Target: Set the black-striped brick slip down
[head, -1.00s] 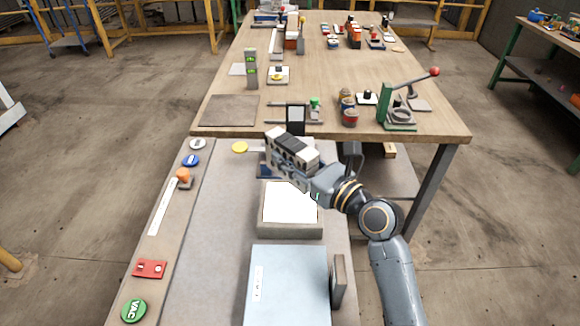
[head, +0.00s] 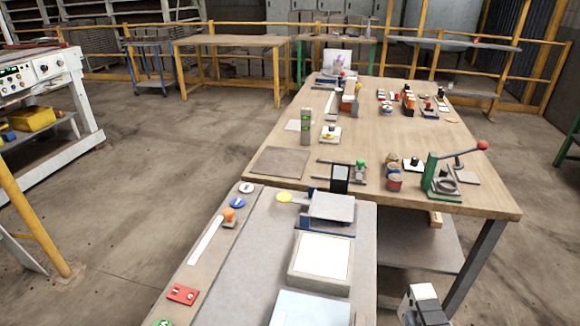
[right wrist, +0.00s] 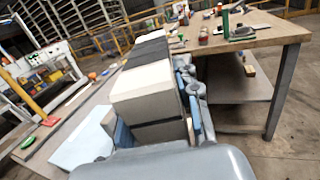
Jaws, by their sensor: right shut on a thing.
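The black-striped brick slip (head: 424,293) shows in the head view at the bottom edge, right of the grey bench, cut off by the frame. It is a white block with black bands. My right gripper (head: 418,314) is shut on it; most of the gripper and arm is out of frame. In the right wrist view the brick slip (right wrist: 142,82) fills the middle, its pale end nearest, held between the fingers of the right gripper (right wrist: 152,112). It is off any surface as far as I can see. My left gripper is not in view.
The grey bench (head: 240,285) carries a blue-based stand with a grey plate (head: 332,207), a white-topped tray (head: 320,258) and a pale blue block (head: 308,310). The wooden table (head: 350,130) behind holds a green lever press (head: 440,180), jars (head: 393,175) and a dark mat (head: 280,162).

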